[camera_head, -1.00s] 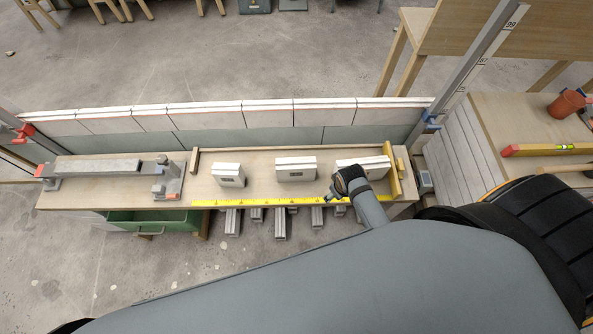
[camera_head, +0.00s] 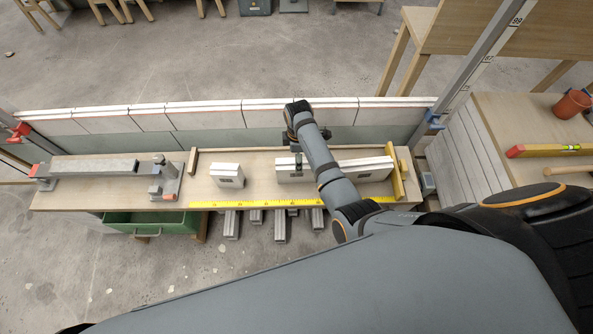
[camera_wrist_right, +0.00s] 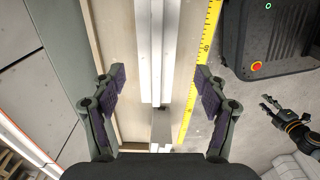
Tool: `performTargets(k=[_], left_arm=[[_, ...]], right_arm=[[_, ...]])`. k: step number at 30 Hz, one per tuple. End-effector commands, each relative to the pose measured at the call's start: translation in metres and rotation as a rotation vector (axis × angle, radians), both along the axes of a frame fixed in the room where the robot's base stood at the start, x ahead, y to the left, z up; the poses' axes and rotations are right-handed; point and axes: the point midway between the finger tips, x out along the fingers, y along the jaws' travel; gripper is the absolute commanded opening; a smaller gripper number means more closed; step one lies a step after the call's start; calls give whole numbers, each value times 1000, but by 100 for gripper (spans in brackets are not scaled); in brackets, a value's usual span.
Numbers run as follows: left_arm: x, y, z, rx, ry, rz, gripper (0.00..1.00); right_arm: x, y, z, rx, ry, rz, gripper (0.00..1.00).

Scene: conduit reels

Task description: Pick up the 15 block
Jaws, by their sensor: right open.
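Three white-topped blocks stand in a row on the wooden bench: a short left block (camera_head: 228,175), a middle block (camera_head: 284,172) and a long right block (camera_head: 375,170). Their numbers are too small to read, so I cannot tell which is the 15 block. My right gripper (camera_wrist_right: 160,78) is open and empty above the row, near the middle block in the head view. My right arm hides part of the middle and right blocks. In the right wrist view a white block (camera_wrist_right: 158,50) lies between the spread fingers, apparently below them. My left gripper (camera_wrist_right: 268,112) shows open at the right edge.
A yellow measuring strip (camera_head: 250,204) runs along the bench's front edge. A yellow stop (camera_head: 396,178) stands at the row's right end. A long block wall (camera_head: 210,118) runs behind. A grey bar on a fixture (camera_head: 95,167) sits at left, above a green drawer (camera_head: 150,222).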

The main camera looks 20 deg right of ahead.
Motion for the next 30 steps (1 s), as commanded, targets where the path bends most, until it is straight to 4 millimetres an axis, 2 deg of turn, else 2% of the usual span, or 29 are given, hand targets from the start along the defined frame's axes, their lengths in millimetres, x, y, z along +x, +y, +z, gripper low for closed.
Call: performTargets(k=[1, 3, 10, 18, 27, 30], left_arm=[[0, 0, -5, 0, 0, 0, 40], [0, 0, -7, 0, 0, 0, 40], [0, 1, -8, 1, -1, 0, 40], [1, 1, -24, 1, -1, 0, 40], [1, 1, -24, 1, -1, 0, 40], [1, 1, -24, 1, -1, 0, 40]], right_arm=[[0, 0, -12, -1, 1, 0, 74], [1, 0, -20, 0, 0, -1, 74], [1, 1, -29, 0, -2, -3, 74], [5, 4, -73, 0, -1, -2, 74], [5, 4, -77, 0, -3, -3, 74], [5, 4, -77, 0, -3, -3, 60]])
